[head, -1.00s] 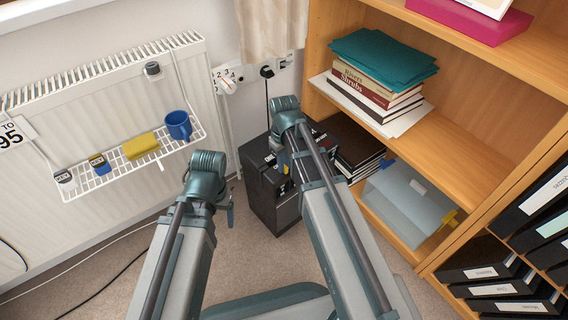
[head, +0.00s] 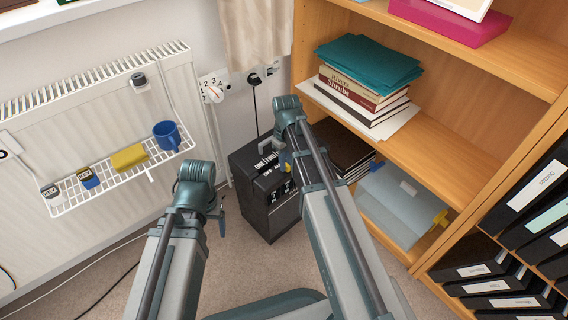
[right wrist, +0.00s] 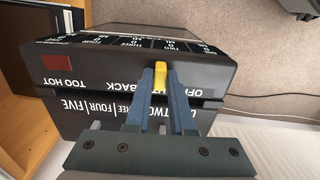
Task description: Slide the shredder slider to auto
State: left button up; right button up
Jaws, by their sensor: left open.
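The black shredder (head: 262,205) stands on the carpet beside the bookcase, with white lettering on its top. In the right wrist view, its yellow slider (right wrist: 160,75) stands up by the edge that carries upside-down words. "OFF" reads just right of the slider and "BACK" to its left; my fingers cover the lettering between. My right gripper (right wrist: 160,85) has its blue fingers closed in on both sides of the slider, apparently touching it. In the head view this gripper (head: 285,162) is over the shredder, partly hidden by my arm. My left gripper (head: 221,215) hangs open and empty, left of the shredder.
The wooden bookcase (head: 440,130) with books and folders is close on the right. Cables cross the carpet at lower left.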

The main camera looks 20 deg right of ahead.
jog(key=o, duration=0.3)
jog(key=shift+r, duration=0.1)
notch_tip(320, 180, up, 14)
jog(key=p, duration=1.4)
jog(key=shift+f, duration=0.2)
